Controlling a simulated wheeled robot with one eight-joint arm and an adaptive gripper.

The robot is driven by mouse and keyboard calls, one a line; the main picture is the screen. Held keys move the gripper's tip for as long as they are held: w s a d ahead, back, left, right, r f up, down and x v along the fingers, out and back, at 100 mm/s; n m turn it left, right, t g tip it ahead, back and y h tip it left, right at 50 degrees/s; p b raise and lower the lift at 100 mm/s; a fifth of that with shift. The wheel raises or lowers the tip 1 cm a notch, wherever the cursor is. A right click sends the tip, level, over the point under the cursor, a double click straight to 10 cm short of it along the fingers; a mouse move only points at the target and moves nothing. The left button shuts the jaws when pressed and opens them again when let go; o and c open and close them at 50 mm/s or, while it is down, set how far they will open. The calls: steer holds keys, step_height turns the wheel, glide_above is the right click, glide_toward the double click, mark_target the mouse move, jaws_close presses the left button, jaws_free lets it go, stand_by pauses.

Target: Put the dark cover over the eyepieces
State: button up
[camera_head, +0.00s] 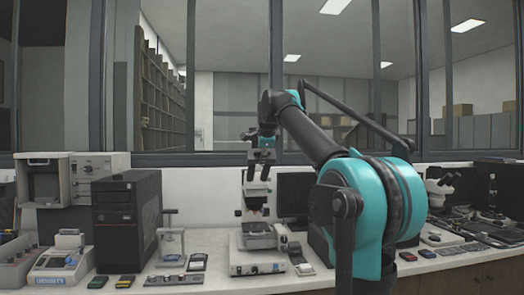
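A pale microscope (256,193) stands on the counter near the middle of the camera_head view, with a white base (256,262) below it. My gripper (262,155) is at the end of the black and teal arm, at the top of this microscope. It points down where the eyepieces would be, and it hides that part. I cannot make out whether it touches the microscope or has something dark between its fingers. I cannot pick out the dark cover with certainty.
A black computer tower (127,222) and a small stand (171,242) are on the left. A dark monitor (294,194) is behind the microscope. A second white microscope (438,188) is at the right, with cluttered dark items beyond. Small devices lie along the front edge.

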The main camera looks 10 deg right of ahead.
steer(key=shift+w+f, duration=0.3)
steer(key=shift+f, duration=0.25)
steer(key=shift+w+f, duration=0.3)
steer(key=shift+f, duration=0.2)
steer(key=shift+x, duration=1.65)
steer(key=shift+w+f, duration=0.3)
steer(key=shift+w, duration=0.15)
steer(key=o, duration=1.2)
steer(key=shift+o, duration=0.2)
steer(key=v, duration=1.2)
steer(key=shift+f, duration=0.1)
